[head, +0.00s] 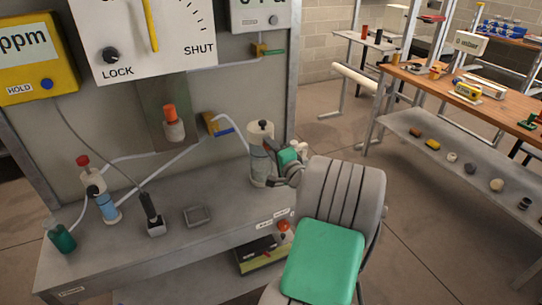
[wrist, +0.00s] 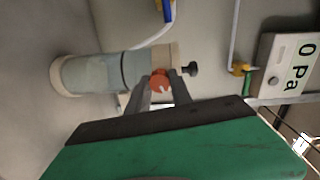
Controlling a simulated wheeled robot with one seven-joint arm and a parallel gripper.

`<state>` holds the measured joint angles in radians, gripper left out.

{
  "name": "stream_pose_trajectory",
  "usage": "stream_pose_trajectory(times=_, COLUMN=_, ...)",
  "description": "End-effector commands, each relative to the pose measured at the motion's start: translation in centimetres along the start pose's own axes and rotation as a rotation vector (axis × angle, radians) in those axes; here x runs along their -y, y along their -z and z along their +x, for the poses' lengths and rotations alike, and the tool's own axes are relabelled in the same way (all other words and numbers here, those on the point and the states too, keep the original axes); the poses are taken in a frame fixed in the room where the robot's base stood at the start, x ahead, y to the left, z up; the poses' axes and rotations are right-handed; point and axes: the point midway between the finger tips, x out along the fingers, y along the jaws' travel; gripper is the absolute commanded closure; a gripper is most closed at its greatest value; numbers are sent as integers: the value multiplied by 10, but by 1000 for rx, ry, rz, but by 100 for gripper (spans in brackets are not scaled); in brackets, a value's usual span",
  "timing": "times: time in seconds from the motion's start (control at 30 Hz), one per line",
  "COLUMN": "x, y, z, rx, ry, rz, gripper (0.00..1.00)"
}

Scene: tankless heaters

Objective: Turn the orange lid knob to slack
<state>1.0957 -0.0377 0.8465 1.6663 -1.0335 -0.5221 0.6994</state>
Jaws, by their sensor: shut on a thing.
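The orange lid knob (wrist: 160,80) shows in the wrist view on the side of the canister's beige lid. The canister (wrist: 92,74) has a grey body and a separate black knob (wrist: 191,69) on top. In the head view the canister (head: 259,165) stands upright at the bench's right end; the orange knob is hidden there behind my gripper (head: 287,158). My gripper (wrist: 160,87) has one finger on each side of the orange knob and is shut on it. The knob's mark or setting cannot be read.
A hose valve with a blue handle (head: 222,131) is on the panel left of the canister. A green-handled valve (head: 271,51) sits above. Bottles with red (head: 83,161) and orange (head: 169,111) tops are further left. A low shelf with a red knob (head: 284,226) is below the bench.

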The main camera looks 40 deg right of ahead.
Motion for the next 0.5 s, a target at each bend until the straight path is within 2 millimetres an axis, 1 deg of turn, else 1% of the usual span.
stream_pose_trajectory(times=0.03, x=-6, y=-1, z=0, rx=-1, ry=0, rz=-47, gripper=100)
stream_pose_trajectory(times=0.5, x=-8, y=-2, z=0, rx=-19, ry=-16, rz=-492, gripper=100)
